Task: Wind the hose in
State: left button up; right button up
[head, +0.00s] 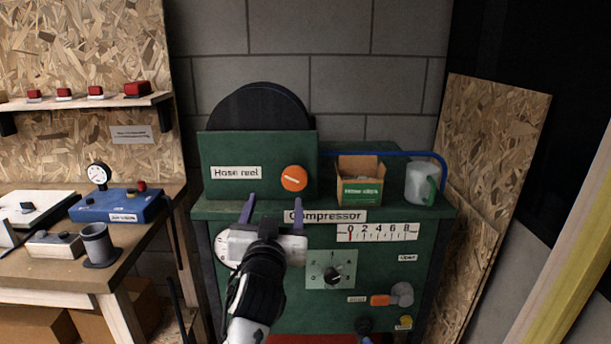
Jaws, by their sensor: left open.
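The hose reel (228,149) is a green housing with a black drum (260,105) behind it, on top of the green compressor cabinet. An orange round knob (294,178) is on the housing's right front. A blue hose (405,154) runs from the reel's right side to the right and bends down at the cabinet's right end. My left gripper (272,207) is open and empty, its two purple fingers pointing up in front of the cabinet's top edge, below and left of the knob. My right gripper is not in view.
On the cabinet top stand an open box labelled hose clips (361,188) and a pale jug with a green handle (419,184). The cabinet front has a dial (333,274) and a scale (377,232). A workbench (60,264) with tools stands left.

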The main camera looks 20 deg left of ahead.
aim_at(294, 181)
pick_arm(q)
jog(key=d+r+n, duration=0.1)
jog(key=d+r, duration=0.1)
jog(key=d, duration=0.2)
jog(key=p+x, duration=0.1)
jog(key=x, duration=0.8)
jog(key=shift+w+a+f+p, duration=0.1)
jog(key=shift+w+p, duration=0.15)
jog(key=shift+p, duration=0.1)
jog(key=c, duration=1.1)
jog(key=shift+o, duration=0.2)
jog(key=shift+m, duration=0.4)
